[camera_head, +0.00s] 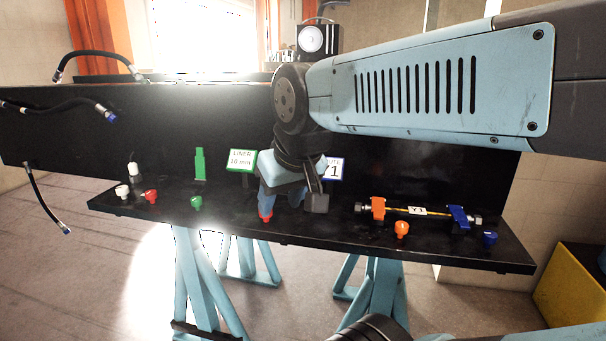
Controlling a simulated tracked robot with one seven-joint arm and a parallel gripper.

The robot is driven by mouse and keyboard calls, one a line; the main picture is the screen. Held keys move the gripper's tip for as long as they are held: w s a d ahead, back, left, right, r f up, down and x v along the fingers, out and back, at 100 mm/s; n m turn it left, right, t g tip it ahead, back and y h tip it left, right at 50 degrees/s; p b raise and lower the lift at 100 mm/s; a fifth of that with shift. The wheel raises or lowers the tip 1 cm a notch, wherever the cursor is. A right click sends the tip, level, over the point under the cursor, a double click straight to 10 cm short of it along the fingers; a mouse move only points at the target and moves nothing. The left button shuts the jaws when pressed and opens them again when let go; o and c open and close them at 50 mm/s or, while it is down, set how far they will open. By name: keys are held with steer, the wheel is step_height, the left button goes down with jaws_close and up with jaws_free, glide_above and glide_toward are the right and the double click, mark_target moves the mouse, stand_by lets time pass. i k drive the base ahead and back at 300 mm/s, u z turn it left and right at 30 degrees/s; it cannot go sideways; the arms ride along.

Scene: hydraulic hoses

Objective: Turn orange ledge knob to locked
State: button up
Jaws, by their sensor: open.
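The orange ledge knob (401,229) stands at the front right of the black ledge (330,233), in front of an orange clamp (378,207). The picture is too small to tell which way the knob is turned. My gripper (288,213) points down over the middle of the ledge, left of the orange knob and apart from it. It is open, with nothing seen held between its fingers. A small red piece shows at the tip of its left finger; I cannot tell whether it belongs to the finger.
A blue knob (489,238) and a blue clamp (459,216) stand right of the orange knob. A thin hose labelled Y1 (417,210) runs between the clamps. White (122,191), red (151,196) and green (196,202) knobs are at left. A black panel (420,172) rises behind.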

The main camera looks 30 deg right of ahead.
mark_target(401, 227)
steer(key=z, duration=0.05)
steer(key=k, duration=0.5)
steer(key=z, duration=0.9)
steer(key=i, duration=0.65)
steer(key=u, duration=0.4)
steer(key=k, duration=0.7)
steer(key=u, duration=0.2)
